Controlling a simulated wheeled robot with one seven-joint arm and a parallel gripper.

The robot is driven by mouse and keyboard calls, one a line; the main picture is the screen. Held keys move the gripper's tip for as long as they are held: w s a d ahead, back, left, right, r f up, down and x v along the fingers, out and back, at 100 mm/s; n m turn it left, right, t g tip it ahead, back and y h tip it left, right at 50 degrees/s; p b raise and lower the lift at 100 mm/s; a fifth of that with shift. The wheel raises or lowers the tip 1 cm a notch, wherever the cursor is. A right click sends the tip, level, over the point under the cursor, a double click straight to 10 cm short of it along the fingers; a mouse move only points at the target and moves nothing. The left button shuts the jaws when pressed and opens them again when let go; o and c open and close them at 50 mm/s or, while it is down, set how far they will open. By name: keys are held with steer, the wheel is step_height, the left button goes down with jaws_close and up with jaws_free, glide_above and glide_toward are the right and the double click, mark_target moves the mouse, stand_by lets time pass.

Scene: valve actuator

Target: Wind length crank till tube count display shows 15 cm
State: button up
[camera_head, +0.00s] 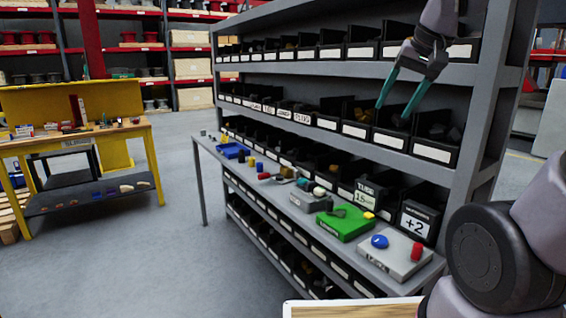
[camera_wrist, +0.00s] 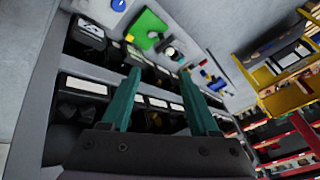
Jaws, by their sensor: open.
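A black display marked TUBE (camera_head: 366,191) stands at the back of the bench; its lower line looks like 15 cm, though the print is small. A green block (camera_head: 343,224) with a grey curved part and a yellow piece sits in front of it. The green block also shows in the wrist view (camera_wrist: 147,28). A grey box with a dial (camera_head: 309,201) sits left of it. I cannot tell for sure which is the length crank. My gripper (camera_head: 393,113) is open and empty, high in front of the shelf bins, apart from the bench devices; its teal fingers also show in the wrist view (camera_wrist: 161,71).
A grey box (camera_head: 395,258) with blue and red knobs is at the bench's near end, before a +2 display (camera_head: 415,222). Black bins (camera_head: 355,130) line the shelf by my gripper. A blue tray (camera_head: 233,150) is farther along. Open floor lies left.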

steer(key=s+t, duration=0.1)
steer(key=s, duration=0.6)
steer(key=shift+d+r+m+t, duration=0.2)
steer(key=shift+d+m+t, duration=0.1)
stand_by(1.4)
